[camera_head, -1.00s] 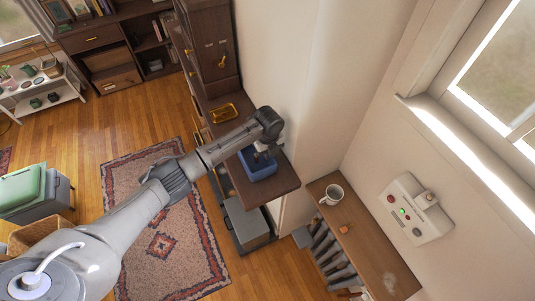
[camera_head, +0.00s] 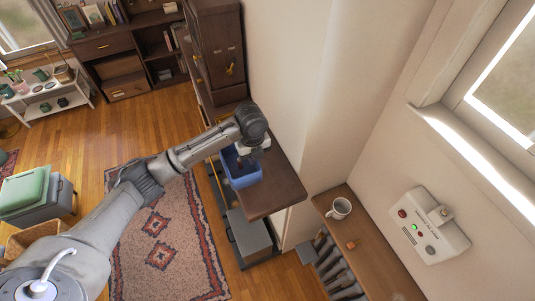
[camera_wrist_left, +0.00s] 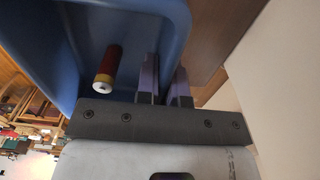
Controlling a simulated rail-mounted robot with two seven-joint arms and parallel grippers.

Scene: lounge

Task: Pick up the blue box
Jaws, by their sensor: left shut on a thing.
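The blue box (camera_head: 240,177) is an open-topped bin at the left edge of the dark brown shelf top (camera_head: 275,187). It appears raised and partly past that edge. My left gripper (camera_head: 243,157) reaches down at its far right side. In the left wrist view, the gripper's two fingers (camera_wrist_left: 166,88) are shut on the rim wall of the blue box (camera_wrist_left: 40,52). A dark red cylinder with a yellow band (camera_wrist_left: 107,66) shows inside the box. My right gripper is not in view.
A wooden ledge (camera_head: 372,255) with a white mug (camera_head: 340,208) stands to the right, below a wall control panel (camera_head: 430,225). A grey box (camera_head: 250,237) sits below the shelf. A patterned rug (camera_head: 165,245) lies on open floor at the left.

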